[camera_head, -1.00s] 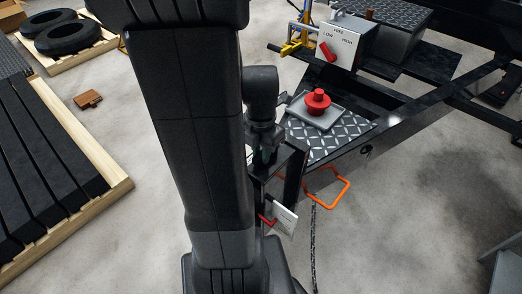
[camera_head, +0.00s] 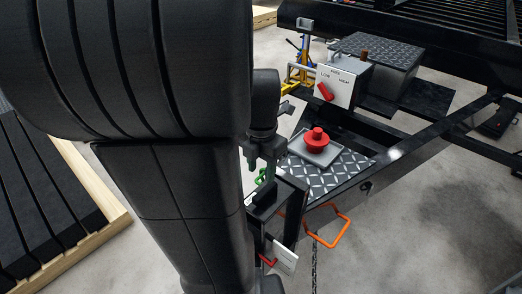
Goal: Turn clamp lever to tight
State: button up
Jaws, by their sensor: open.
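A red lever (camera_head: 268,261) sits beside a tilted white label plate (camera_head: 286,260) on the lower side of the black coupling post (camera_head: 275,205). The plate's writing is too small to read, so I cannot tell which setting the lever is at. A second red lever (camera_head: 325,91) sits on a grey box (camera_head: 345,85) marked LOW, FREE and HIGH. My gripper (camera_head: 261,168) is open, pointing down just above the top of the post, and looks empty. A green part (camera_head: 260,178) shows beside it, partly hidden. My arm hides the area to the left.
A red knob (camera_head: 317,140) stands on a grey plate over a checkered deck (camera_head: 340,172). An orange loop handle (camera_head: 330,230) sticks out below it. Black trailer beams (camera_head: 420,135) run to the right. A wood-edged pallet (camera_head: 95,200) lies left; open floor is at lower right.

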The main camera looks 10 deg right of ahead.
notch_tip(320, 180, up, 5)
send_over(261, 194)
jog(key=shift+f, duration=0.15)
jog(key=shift+f, duration=0.1)
notch_tip(261, 194, down, 14)
jog(key=shift+r+b, duration=0.2)
jog(key=shift+b, duration=0.55)
